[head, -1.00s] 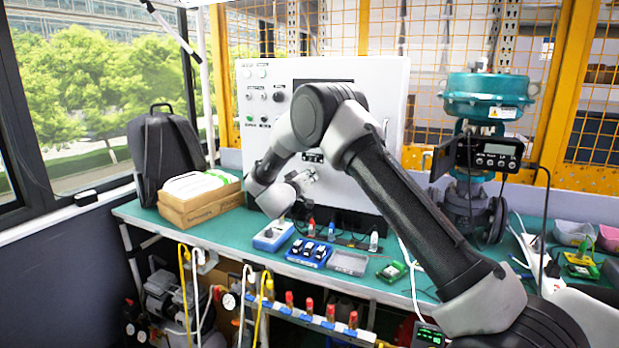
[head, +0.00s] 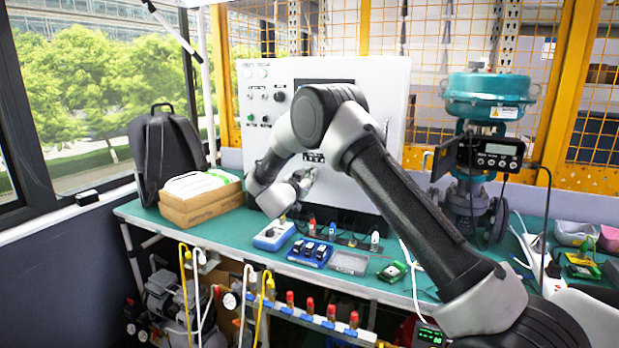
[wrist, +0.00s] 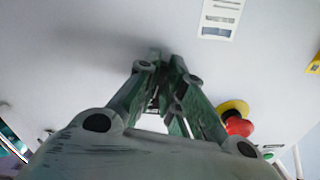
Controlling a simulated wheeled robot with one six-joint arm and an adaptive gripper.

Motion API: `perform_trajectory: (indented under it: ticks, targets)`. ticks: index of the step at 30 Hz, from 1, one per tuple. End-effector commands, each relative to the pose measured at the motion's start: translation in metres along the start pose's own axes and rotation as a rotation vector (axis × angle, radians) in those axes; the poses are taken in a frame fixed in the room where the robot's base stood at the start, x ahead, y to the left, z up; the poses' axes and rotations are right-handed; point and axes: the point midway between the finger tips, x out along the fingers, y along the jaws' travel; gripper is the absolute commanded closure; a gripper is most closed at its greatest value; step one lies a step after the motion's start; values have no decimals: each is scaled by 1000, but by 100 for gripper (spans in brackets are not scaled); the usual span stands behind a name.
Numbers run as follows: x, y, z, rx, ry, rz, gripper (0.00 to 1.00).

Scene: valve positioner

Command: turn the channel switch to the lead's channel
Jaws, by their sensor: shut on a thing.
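The white control cabinet (head: 262,150) stands at the back of the bench. My gripper (head: 312,174) is at the lower part of its front panel, under my arm. In the wrist view my gripper (wrist: 164,72) has its fingers close together at the panel face (wrist: 90,50). It is shut on a small part that the fingers almost wholly hide, seemingly the channel switch. I cannot read the switch's pointer or its channel marks. I cannot tell which channel the lead is on.
A red emergency stop button (wrist: 238,127) on a yellow ring sits right of my fingers. A label plate (wrist: 220,18) is above. A black knob (head: 279,96) is higher on the panel. A blue tray (head: 309,252) and grey tray (head: 348,262) lie on the bench below.

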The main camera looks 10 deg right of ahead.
Motion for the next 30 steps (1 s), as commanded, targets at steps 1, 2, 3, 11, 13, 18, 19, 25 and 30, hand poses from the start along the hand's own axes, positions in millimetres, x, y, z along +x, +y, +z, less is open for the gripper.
perform_trajectory:
  ticks: [1, 2, 3, 11, 13, 18, 19, 25, 30]
  targets:
    - [1, 0, 0, 12, 0, 0, 100]
    - [1, 0, 0, 18, 0, 0, 100]
    - [1, 0, 0, 25, 0, 0, 100]
    - [1, 0, 0, 42, 0, 0, 100]
    - [1, 0, 0, 42, 0, 0, 100]
    - [1, 0, 0, 41, 0, 0, 100]
    - [1, 0, 0, 41, 0, 0, 87]
    - [1, 0, 0, 41, 0, 0, 69]
    - [0, 0, 0, 41, 0, 0, 69]
